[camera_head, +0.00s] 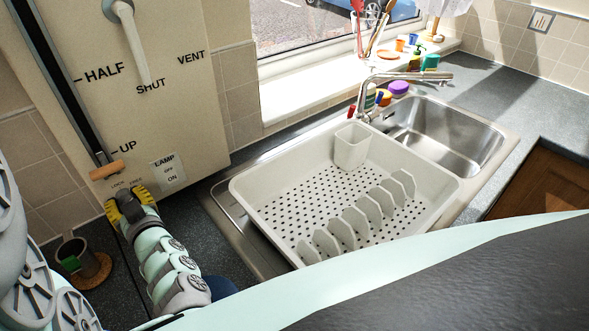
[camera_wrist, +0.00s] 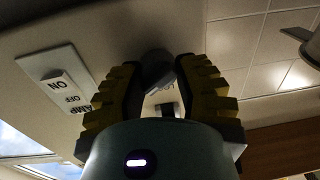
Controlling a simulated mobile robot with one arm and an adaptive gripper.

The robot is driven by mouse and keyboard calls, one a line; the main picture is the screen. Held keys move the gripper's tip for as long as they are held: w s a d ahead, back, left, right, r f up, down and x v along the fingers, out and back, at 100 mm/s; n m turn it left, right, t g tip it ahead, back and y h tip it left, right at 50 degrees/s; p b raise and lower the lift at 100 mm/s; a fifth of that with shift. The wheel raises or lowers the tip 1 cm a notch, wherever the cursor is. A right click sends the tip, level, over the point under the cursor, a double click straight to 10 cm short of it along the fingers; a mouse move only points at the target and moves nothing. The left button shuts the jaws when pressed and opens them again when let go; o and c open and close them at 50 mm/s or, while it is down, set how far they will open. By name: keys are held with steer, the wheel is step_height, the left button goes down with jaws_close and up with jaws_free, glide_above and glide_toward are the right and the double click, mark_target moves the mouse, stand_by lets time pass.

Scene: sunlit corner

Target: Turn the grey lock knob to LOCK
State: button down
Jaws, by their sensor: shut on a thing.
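The grey lock knob (camera_wrist: 156,66) sits on the cream panel (camera_head: 185,110), between the black and yellow fingers of my gripper (camera_wrist: 160,85). In the head view my gripper (camera_head: 128,203) reaches the lower part of the panel, just below two small labels; the right one seems to read FREE and the left one LOCK. My gripper is shut on the knob. The fingers hide the knob in the head view, and its pointing direction cannot be told.
A wooden slider handle (camera_head: 106,170) is just above my gripper, and a LAMP switch (camera_head: 168,169) is to its right. A white lever (camera_head: 135,45) is higher up. A dark mug (camera_head: 75,254) stands below left. A dish rack (camera_head: 345,195) fills the counter to the right.

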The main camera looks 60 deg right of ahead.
steer(key=n+b, duration=0.5)
steer(key=shift+f+n, duration=0.2)
steer(key=shift+n, duration=0.1)
steer(key=n+b, duration=0.3)
steer(key=n, duration=0.2)
steer(key=shift+r+g, duration=0.2)
steer(key=shift+g, duration=0.2)
steer(key=shift+a+r+n, duration=0.1)
steer(key=shift+n, duration=0.2)
steer(key=c, duration=0.6)
jaws_free()
steer(key=shift+b, duration=0.3)
steer(key=shift+v, duration=3.7)
